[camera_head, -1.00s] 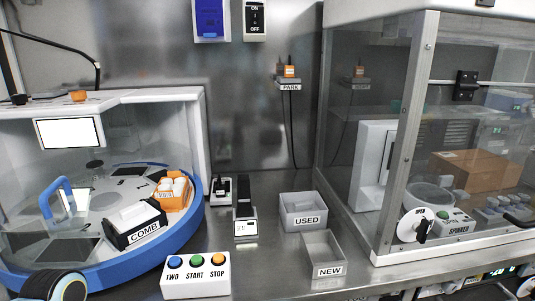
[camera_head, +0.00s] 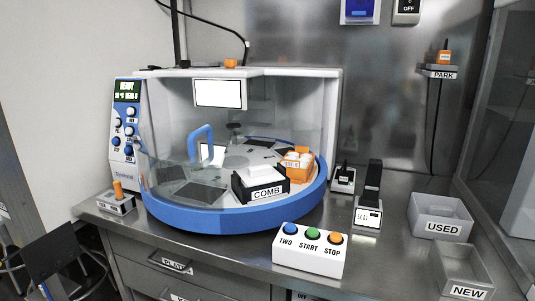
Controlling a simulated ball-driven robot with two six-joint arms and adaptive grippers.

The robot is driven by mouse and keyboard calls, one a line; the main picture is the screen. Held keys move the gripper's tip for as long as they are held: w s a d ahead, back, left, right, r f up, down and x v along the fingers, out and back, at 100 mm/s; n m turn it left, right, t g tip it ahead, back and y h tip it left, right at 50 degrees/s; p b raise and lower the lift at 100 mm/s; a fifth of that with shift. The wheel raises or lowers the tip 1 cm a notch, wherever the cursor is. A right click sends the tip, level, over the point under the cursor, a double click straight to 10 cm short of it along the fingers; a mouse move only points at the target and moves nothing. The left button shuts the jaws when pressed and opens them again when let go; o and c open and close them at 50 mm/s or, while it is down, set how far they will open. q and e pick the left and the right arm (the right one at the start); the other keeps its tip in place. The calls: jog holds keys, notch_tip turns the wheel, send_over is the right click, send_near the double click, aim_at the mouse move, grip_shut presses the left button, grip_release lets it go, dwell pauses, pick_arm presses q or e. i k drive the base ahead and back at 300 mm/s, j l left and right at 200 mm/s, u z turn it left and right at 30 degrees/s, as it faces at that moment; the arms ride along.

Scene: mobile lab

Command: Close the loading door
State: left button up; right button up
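A white benchtop machine with a rounded blue base (camera_head: 235,215) stands on the steel counter. A clear curved door panel (camera_head: 168,165) with a blue arched handle (camera_head: 201,133) covers the left part of its front. The right part of the front looks open, though the clear panel's edges are hard to make out. Inside are a black-and-white box labelled COMB (camera_head: 262,183) and an orange holder (camera_head: 297,164) with white items. Neither of my grippers is in view.
A button box (camera_head: 310,262) with TWO, START and STOP stands in front of the machine. A small box with an orange-topped lever (camera_head: 117,203) is at left. USED (camera_head: 442,228) and NEW (camera_head: 468,291) trays are at right. Drawers (camera_head: 172,264) lie below the counter.

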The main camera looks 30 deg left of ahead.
aim_at(155, 142)
jog(key=u, duration=1.6)
jog(key=k+l+u, duration=0.1)
jog(key=u, duration=0.25)
jog(key=k+l+u, duration=0.1)
jog(key=l+u, duration=0.3)
jog(key=k+u, duration=0.15)
jog(key=u, duration=0.2)
